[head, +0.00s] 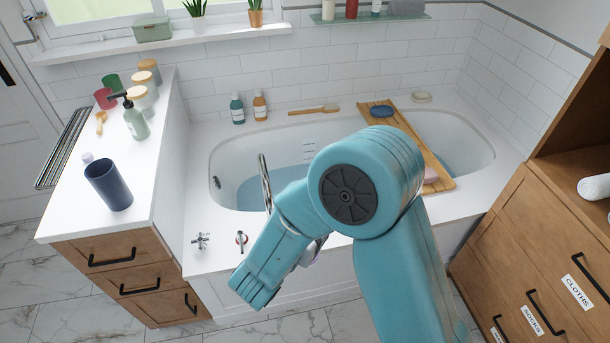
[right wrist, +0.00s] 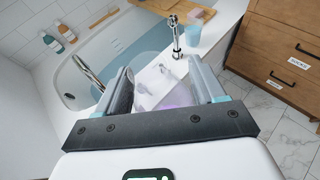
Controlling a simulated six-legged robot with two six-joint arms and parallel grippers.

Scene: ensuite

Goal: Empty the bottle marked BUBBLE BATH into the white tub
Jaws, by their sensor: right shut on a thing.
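The white tub (head: 222,225) holds blue water; its rim (right wrist: 62,82) and water also show in the right wrist view. My right gripper (right wrist: 160,68) is shut on a clear, pale container with a purple tint (right wrist: 180,96), which looks like a bottle. I can read no marking on it. In the head view my right arm hides most of this gripper, which is over the tub's front edge, and only a pale purple bit of the container (head: 311,252) shows. My left gripper is in neither view.
A teal bottle (head: 237,109) and an orange bottle (head: 259,106) stand on the tub's back ledge beside a wooden brush (head: 313,110). A wooden bath board (head: 437,172) spans the tub's right part. A chrome spout (head: 265,183) rises at the front left. A counter with a dark cup (head: 108,187) stands left.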

